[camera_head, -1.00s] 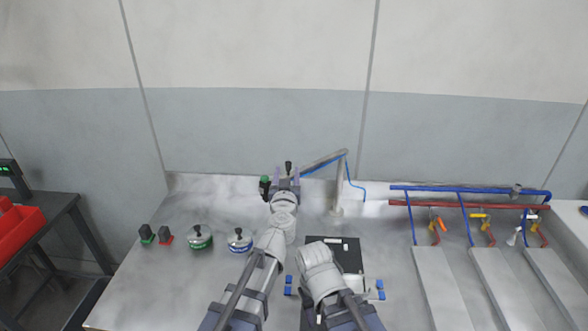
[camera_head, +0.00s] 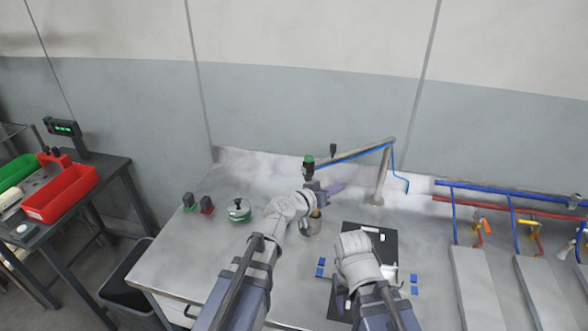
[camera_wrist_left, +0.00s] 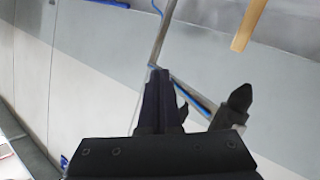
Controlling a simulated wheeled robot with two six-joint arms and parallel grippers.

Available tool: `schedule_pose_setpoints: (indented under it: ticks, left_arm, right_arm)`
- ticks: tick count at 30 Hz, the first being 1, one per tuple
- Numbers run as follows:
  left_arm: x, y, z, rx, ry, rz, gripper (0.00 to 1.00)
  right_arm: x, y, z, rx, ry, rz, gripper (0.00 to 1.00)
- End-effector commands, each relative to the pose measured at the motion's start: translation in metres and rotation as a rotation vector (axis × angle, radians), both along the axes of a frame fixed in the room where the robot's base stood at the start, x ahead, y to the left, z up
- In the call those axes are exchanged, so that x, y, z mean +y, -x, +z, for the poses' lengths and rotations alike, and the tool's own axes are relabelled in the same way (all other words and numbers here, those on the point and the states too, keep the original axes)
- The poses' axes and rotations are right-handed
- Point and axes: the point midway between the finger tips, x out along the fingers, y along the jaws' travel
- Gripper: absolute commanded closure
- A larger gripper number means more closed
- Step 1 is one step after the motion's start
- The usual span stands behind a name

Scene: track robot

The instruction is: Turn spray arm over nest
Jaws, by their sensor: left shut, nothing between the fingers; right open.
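The spray arm is a grey post (camera_head: 380,180) with a boom (camera_head: 365,150) and a blue hose reaching left. A black handle (camera_head: 333,150) and a green-topped black part (camera_head: 309,162) show near the boom's free end. My left gripper (camera_head: 335,188) is shut and empty just below that end, fingers pointing right. In the left wrist view its dark fingers (camera_wrist_left: 160,90) are together, with a separate black part (camera_wrist_left: 236,105) at their right. The black nest plate (camera_head: 385,240) lies on the bench, partly hidden by my right arm. My right gripper (camera_head: 342,292) is low over it, open, mostly hidden by its wrist.
Blue blocks (camera_head: 321,267) flank the plate. A green-banded canister (camera_head: 239,210) and two small boxes (camera_head: 206,205) stand at the bench's left. Blue and red pipes (camera_head: 510,200) with valves run above trays at right. A red bin (camera_head: 60,193) is on the left side table.

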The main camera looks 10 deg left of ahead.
Motion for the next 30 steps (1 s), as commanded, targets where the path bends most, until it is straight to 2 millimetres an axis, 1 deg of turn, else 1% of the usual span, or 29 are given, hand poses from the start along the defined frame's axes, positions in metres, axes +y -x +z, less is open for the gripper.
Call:
schedule_pose_setpoints:
  ticks: [1,2,3,5,6,8,12,15,16,18,21,26,30]
  left_arm:
    - [0.014,0.006,-0.011,0.077,0.049,-0.001,1.00]
    - [0.023,0.009,-0.016,0.127,0.088,0.001,1.00]
    - [0.035,0.012,-0.020,0.186,0.153,0.012,1.00]
    - [0.055,0.013,-0.022,0.257,0.260,0.038,1.00]
    - [0.069,0.013,-0.020,0.293,0.337,0.057,1.00]
    - [0.091,0.012,-0.016,0.337,0.456,0.088,1.00]
    - [0.145,0.011,0.001,0.397,0.737,0.149,1.00]
    - [0.177,0.012,0.013,0.418,0.902,0.172,1.00]
    - [0.184,0.013,0.016,0.423,0.939,0.175,1.00]
    - [0.197,0.015,0.021,0.429,1.008,0.179,1.00]
    - [0.206,0.016,0.026,0.434,1.059,0.181,1.00]
    - [0.207,0.015,0.028,0.437,1.072,0.180,1.00]
    - [0.202,0.005,0.028,0.437,1.070,0.179,1.00]
  right_arm:
    - [0.000,0.000,-0.004,0.000,0.000,0.000,0.50]
    - [0.000,0.000,-0.005,0.000,0.000,0.000,0.50]
    - [0.000,0.000,-0.008,0.000,0.000,0.000,0.50]
    - [0.000,0.000,-0.011,0.000,0.000,0.000,0.50]
    - [0.000,0.000,-0.013,0.000,0.000,0.000,0.50]
    - [0.000,0.000,-0.016,0.000,0.000,0.000,0.50]
    - [0.000,0.000,-0.022,0.000,0.000,0.000,0.50]
    - [0.000,0.000,-0.026,0.000,0.000,0.000,0.50]
    - [0.000,0.000,-0.026,0.000,0.000,0.000,0.50]
    - [0.000,0.000,-0.027,0.000,0.000,0.000,0.50]
    - [0.000,0.000,-0.028,0.000,0.000,0.000,0.50]
    - [0.000,0.000,-0.027,0.000,0.000,0.000,0.50]
    - [0.000,0.000,-0.027,0.000,0.000,0.000,0.50]
